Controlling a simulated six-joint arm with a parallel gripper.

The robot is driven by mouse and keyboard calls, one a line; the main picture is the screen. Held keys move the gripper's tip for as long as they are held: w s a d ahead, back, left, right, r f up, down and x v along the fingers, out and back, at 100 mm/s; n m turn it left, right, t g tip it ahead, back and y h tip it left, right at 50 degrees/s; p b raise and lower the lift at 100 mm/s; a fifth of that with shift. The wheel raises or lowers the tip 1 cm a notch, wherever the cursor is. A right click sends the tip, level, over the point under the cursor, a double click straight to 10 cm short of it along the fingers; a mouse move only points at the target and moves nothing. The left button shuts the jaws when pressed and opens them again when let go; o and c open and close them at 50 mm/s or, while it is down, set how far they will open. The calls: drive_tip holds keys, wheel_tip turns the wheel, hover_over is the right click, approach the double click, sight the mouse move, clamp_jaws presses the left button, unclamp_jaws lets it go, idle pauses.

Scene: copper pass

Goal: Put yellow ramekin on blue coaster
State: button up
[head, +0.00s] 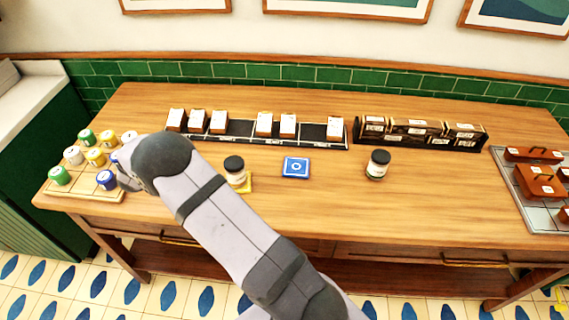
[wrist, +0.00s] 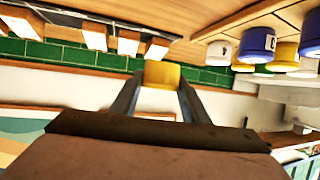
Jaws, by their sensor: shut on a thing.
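In the wrist view my gripper (wrist: 160,88) is shut on a yellow ramekin (wrist: 162,74), held between the two fingertips. Another yellow ramekin (head: 96,157) stands on the board at the left.
The wooden board (head: 85,194) holds several green, white, yellow and blue ramekins. A rack of boxes (head: 240,132) lies behind.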

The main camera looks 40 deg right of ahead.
drive_tip(key=s+d+r+m+g+h+b, duration=0.1)
drive_tip(key=s+d+r, duration=0.1)
drive_tip(key=d, duration=0.7)
drive_tip(key=s+d+r+m+g+h+b, duration=0.1)
drive_tip(key=s+d+r+m+h, duration=0.15)
drive_tip(key=d, duration=0.55)
drive_tip(key=s+d+r+m+g+h, duration=0.1)
drive_tip(key=s+d+r, duration=0.2)
drive_tip(key=d, duration=0.6)
drive_tip(key=m+g+h+b, duration=0.1)
drive_tip(key=m+g+h, duration=0.1)
drive_tip(key=m+g, duration=0.1)
hover_over(296, 166)
wheel_tip(296, 166, down, 6)
drive_tip(key=shift+f, duration=0.25)
drive_tip(key=shift+s+g+y, duration=0.1)
drive_tip(key=shift+g+y, duration=0.15)
drive_tip(key=shift+g, duration=0.05)
drive_tip(key=shift+f+p, duration=0.35)
drive_tip(key=shift+f, duration=4.65)
drive_tip(key=shift+f, duration=0.1)
